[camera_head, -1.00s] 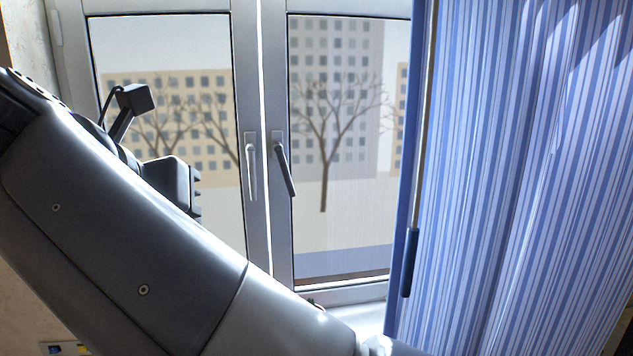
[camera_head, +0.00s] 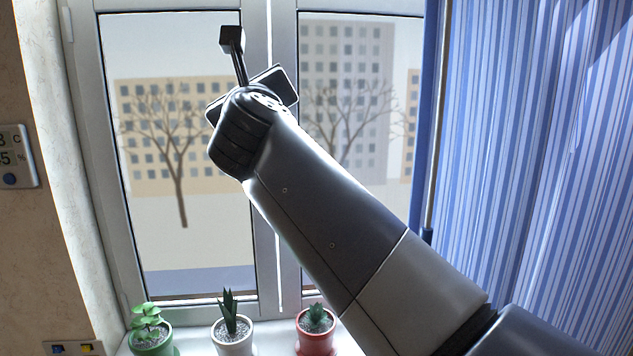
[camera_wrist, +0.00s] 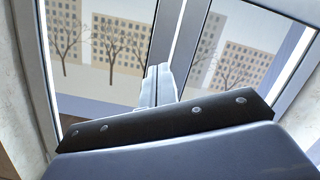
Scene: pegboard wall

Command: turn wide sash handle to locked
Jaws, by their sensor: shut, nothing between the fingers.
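The window has a left sash (camera_head: 257,220) and a right sash (camera_head: 290,272), meeting at a pale centre seam. Both sash handles are hidden now: my arm covers the handle area in the head view, and no handle shows clearly in the wrist view. I cannot tell the handle's present angle. My gripper (camera_wrist: 158,73) is shut and empty in the wrist view, its pale fingers pointing toward the centre stiles (camera_wrist: 186,45). I cannot tell whether it touches anything. In the head view its fingers are hidden behind my wrist.
A blue striped curtain (camera_head: 540,180) covers the right side. Potted plants stand on the sill: green pot (camera_head: 153,343), white pot (camera_head: 232,345), red pot (camera_head: 316,341). A thermostat-like panel (camera_head: 14,158) is on the left wall, with a small switch plate (camera_head: 73,348) below.

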